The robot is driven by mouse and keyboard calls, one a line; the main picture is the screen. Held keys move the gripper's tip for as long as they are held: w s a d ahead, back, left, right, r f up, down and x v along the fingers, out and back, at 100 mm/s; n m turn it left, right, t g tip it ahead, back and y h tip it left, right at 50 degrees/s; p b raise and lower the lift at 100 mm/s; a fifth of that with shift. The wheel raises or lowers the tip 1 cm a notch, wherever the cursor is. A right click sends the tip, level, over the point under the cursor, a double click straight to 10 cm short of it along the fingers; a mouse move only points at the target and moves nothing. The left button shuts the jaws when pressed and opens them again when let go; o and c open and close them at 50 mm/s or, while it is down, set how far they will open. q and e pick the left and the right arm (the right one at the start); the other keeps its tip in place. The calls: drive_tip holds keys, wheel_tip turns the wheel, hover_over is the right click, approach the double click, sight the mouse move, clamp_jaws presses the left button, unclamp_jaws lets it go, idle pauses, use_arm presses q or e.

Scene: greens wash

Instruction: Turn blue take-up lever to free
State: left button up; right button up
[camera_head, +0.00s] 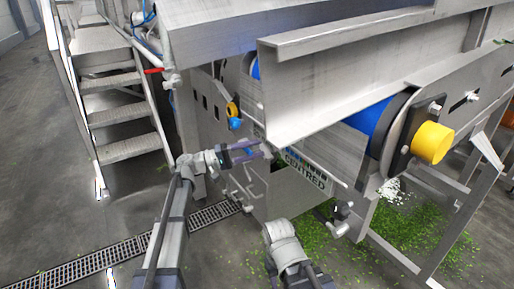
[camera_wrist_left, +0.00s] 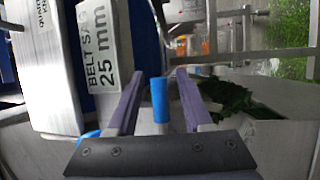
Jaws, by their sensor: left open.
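The blue take-up lever (camera_wrist_left: 159,100) shows in the left wrist view as an upright blue cylinder between the two purple fingers of my left gripper (camera_wrist_left: 159,76). A gap shows on each side of it, so the fingers are not closed on it. In the head view, my left gripper (camera_head: 266,149) is open at the machine's side, left of the CENTRED sign (camera_head: 305,172); a bit of blue (camera_head: 247,150) shows between its fingers.
A label reading BELT and 25 mm (camera_wrist_left: 106,60) stands left of the fingers in the wrist view. A yellow-capped roller (camera_head: 432,143) sticks out at the right. Metal steps (camera_head: 120,110) stand at the left. Green leaves (camera_head: 415,235) litter the floor under the frame.

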use_arm(q)
drive_tip(key=shift+d, duration=0.45)
clamp_jaws()
idle(1.2)
